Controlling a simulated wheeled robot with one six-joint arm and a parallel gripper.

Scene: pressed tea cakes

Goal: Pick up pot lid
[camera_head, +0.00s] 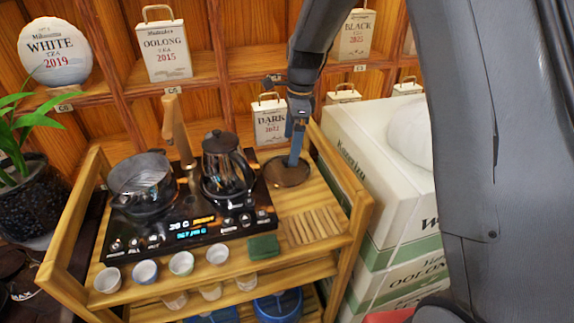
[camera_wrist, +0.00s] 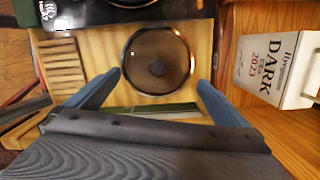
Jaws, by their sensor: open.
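The pot lid (camera_head: 287,174) is a round, dark, see-through disc lying flat on the wooden cart top, right of the black cooker. In the wrist view the lid (camera_wrist: 158,40) shows a metal rim and a dark central knob. My gripper (camera_head: 295,155) comes down over the lid in the head view and hides part of it. I cannot tell whether the tips touch the lid.
A pot (camera_head: 142,184) and a dark kettle (camera_head: 226,165) stand on the cooker (camera_head: 190,228). Wooden sticks (camera_head: 313,226) and a green cloth (camera_head: 264,247) lie in front of the lid. White boxes (camera_head: 375,165) stand right of the cart; a DARK tea packet (camera_head: 269,122) stands behind.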

